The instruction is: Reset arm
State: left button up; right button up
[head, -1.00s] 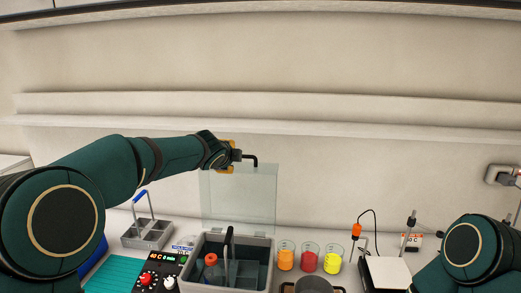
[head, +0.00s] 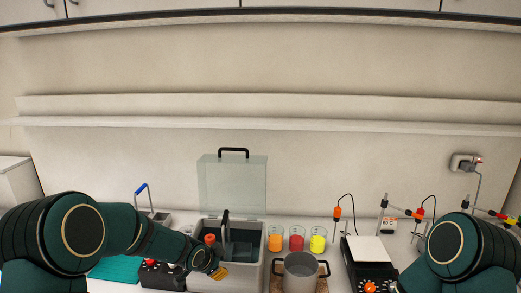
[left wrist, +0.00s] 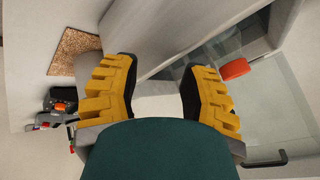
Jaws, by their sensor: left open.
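My left arm (head: 130,228) comes in from the left and bends low over the bench. My left gripper (head: 218,272) is by the front wall of a grey box and looks empty. In the left wrist view its two yellow-padded fingers (left wrist: 160,88) are spread apart with nothing held between them. The grey box (head: 240,283) has a clear lid (head: 232,190) standing upright with a black handle on top. An orange-red cap (head: 210,239) shows inside the box. My right arm (head: 460,245) is at the lower right, its gripper out of view.
Beakers of orange (head: 275,243), red (head: 296,243) and yellow (head: 318,243) liquid stand right of the box. A grey pot (head: 300,274) is in front of them. A balance (head: 370,250) and stands are further right. The shelf (head: 280,123) above is empty.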

pick_arm(q)
jog(key=s+f+n+g, duration=0.4)
jog(key=s+f+n, duration=0.3)
jog(key=s+f, duration=0.9)
jog(key=s+f+n+g+h, duration=0.1)
jog(key=s+f+n, duration=0.25)
jog(key=s, duration=0.65)
jog(key=s+f+n+g, duration=0.2)
jog(key=s+n, duration=0.3)
jog(key=s, duration=0.5)
jog(key=w+d+f+m+t+b, duration=0.1)
jog(key=w+f+b, duration=0.4)
jog(key=b, duration=0.6)
jog(key=shift+w+d+f+m+t, duration=0.3)
jog(key=shift+d+f+t, duration=0.2)
jog(key=shift+d+f, duration=0.5)
jog(key=shift+d+r, duration=0.1)
jog(key=shift+r, duration=0.1)
jog(key=shift+d, duration=0.1)
